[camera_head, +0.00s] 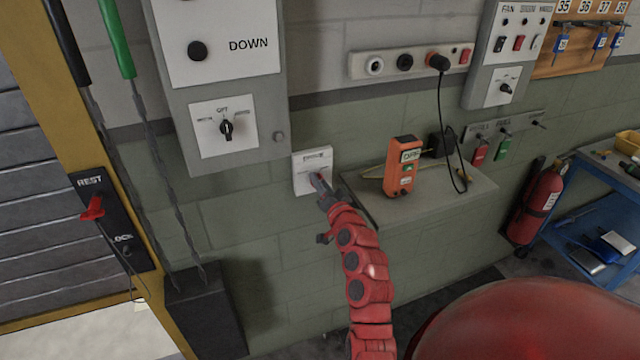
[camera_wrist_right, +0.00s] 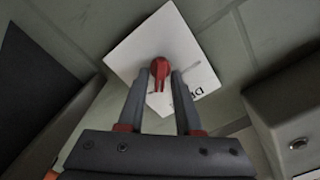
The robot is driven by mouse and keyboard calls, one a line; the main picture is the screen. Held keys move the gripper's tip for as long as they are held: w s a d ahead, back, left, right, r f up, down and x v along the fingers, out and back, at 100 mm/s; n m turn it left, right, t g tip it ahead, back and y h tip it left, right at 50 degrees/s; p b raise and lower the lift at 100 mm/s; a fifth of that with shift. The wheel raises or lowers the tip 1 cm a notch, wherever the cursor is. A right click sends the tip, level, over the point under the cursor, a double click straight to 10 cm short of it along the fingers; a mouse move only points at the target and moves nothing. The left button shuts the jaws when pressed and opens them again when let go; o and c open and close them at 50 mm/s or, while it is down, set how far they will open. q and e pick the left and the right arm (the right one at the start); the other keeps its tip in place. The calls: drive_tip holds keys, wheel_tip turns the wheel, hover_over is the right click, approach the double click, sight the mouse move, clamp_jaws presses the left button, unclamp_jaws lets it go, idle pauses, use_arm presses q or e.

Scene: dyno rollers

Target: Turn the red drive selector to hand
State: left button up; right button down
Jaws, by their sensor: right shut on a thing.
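The red drive selector (camera_wrist_right: 159,72) is a small red knob on a white square plate (camera_head: 302,186) on the wall. My right gripper (camera_head: 318,180) reaches the plate and covers most of the knob in the head view. In the right wrist view, the two dark fingers of my right gripper (camera_wrist_right: 160,76) are closed on either side of the red knob. The lettering on the plate is only partly readable there, and the hand position mark cannot be made out. My left gripper is not in view.
A grey control box (camera_head: 275,75) hangs just above left of the plate. A small shelf (camera_head: 440,192) with an orange handset (camera_head: 402,165) is close on the right. A red lever (camera_head: 92,208) and a fire extinguisher (camera_head: 538,200) stand further out. The wall below is clear.

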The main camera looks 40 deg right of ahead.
drive_tip(key=shift+f+m, duration=0.1)
drive_tip(key=shift+m, duration=0.2)
idle(0.4)
drive_tip(key=c, duration=0.9)
unclamp_jaws()
drive_tip(key=b+v, duration=0.1)
drive_tip(key=v, duration=1.6)
drive_tip(key=shift+s+d, duration=0.1)
drive_tip(key=shift+s, duration=0.15)
